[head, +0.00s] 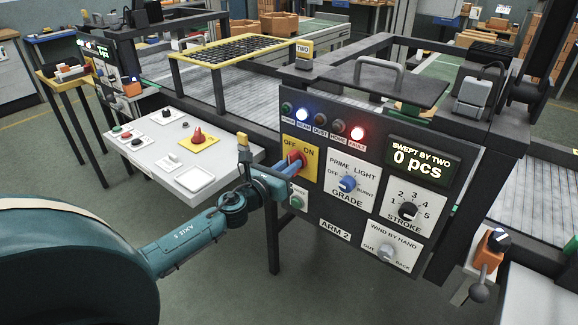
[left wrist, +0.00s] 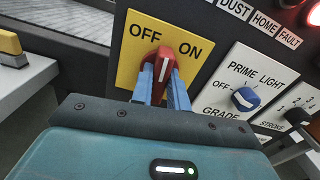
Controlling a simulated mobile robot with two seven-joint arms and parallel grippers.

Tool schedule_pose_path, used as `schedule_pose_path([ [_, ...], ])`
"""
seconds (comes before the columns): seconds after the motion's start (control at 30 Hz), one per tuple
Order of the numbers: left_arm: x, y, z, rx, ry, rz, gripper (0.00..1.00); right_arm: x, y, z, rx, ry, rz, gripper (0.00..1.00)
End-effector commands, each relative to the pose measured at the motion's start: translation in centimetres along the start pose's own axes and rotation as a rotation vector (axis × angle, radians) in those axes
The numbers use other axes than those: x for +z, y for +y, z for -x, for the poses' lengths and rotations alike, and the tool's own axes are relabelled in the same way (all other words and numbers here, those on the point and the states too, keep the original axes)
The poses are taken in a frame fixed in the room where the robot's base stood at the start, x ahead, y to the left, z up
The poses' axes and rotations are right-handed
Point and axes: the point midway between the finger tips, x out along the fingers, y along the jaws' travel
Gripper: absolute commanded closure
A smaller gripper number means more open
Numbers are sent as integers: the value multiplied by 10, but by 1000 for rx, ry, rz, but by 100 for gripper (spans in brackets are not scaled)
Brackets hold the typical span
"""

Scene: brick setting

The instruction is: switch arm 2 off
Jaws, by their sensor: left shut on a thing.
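The ARM 2 panel (head: 322,208) stands in the middle of the head view. Its yellow OFF/ON plate (head: 311,148) carries a red rotary switch (head: 294,160). In the left wrist view the plate (left wrist: 126,62) and the red switch (left wrist: 165,62) are close. The switch's white pointer line points up, roughly between the words OFF and ON. My left gripper (head: 288,168) is shut on the red switch, with one blue finger on each side of it. The fingers hide its lower part. My right gripper does not show.
Beside the switch are a blue GRADE knob (head: 347,184), a black STROKE knob (head: 408,210) and a WIND BY HAND knob (head: 386,251). Blue (head: 302,114) and red (head: 357,133) lamps are lit above. A white side table (head: 235,150) with controls stands left of the panel.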

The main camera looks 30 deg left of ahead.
Motion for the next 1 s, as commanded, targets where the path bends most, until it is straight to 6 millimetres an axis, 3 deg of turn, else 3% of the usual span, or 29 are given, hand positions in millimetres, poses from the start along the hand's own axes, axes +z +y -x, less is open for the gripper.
schedule_pose_path([
  [0.5,0,1,0,1,1,461,100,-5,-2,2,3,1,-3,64],
  [1.0,-1,2,0,0,1,672,100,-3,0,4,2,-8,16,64],
])
